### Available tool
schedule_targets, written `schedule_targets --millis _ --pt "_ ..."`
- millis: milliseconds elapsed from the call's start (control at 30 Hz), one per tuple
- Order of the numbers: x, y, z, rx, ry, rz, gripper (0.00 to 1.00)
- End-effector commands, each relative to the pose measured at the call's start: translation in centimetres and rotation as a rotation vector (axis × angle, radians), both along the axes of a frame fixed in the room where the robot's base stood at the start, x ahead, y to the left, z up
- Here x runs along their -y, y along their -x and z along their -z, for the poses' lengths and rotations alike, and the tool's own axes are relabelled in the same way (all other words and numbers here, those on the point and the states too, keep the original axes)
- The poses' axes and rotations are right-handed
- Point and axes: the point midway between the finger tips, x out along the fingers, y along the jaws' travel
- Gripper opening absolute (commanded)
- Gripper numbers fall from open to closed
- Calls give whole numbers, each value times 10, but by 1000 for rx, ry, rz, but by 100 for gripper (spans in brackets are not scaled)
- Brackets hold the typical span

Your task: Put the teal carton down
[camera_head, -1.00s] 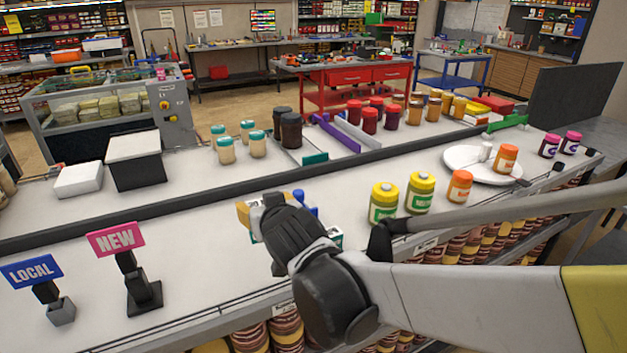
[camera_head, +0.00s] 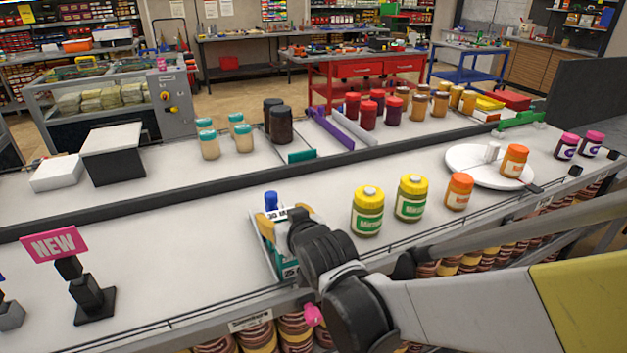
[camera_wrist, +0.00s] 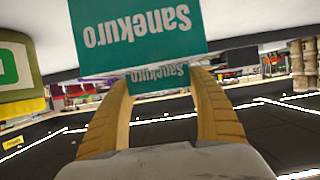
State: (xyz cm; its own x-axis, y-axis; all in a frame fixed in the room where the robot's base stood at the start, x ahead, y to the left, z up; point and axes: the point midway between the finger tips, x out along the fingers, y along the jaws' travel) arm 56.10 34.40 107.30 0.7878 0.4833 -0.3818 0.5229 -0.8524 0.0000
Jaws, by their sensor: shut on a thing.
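The teal carton (camera_head: 265,247) shows in the head view at the counter's near side, partly hidden behind my gripper. Its visible sides are teal and white with print. In the wrist view a teal face (camera_wrist: 138,27) with upside-down white "Sanekuro" lettering fills the top, and a smaller lettered part shows between the fingers. My gripper (camera_head: 287,213) is shut on the carton, its tan fingers (camera_wrist: 160,95) on either side. The carton is at or just above the white counter top (camera_head: 190,250); I cannot tell whether it touches.
Two yellow-lidded green jars (camera_head: 367,212) (camera_head: 411,198) and an orange jar (camera_head: 459,192) stand right of the gripper. A small blue item (camera_head: 271,201) shows just behind the carton. A pink NEW sign (camera_head: 55,245) stands at left. The counter between sign and carton is clear.

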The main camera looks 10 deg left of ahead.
Motion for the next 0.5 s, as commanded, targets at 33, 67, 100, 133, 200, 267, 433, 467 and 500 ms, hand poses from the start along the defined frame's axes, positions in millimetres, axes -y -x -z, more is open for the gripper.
schedule_targets --millis 33,67,100,133,200,267,433,467,500 --pt "0 -1 13 0 0 0 38" --pt "0 0 17 0 0 0 38" --pt "0 0 21 0 0 0 38" --pt "0 0 22 0 0 0 38" --pt "0 0 21 0 0 0 38" --pt "0 0 20 0 0 0 38" --pt "0 0 23 0 0 0 38" --pt "0 0 24 0 0 0 38" --pt "0 0 25 0 0 0 68"
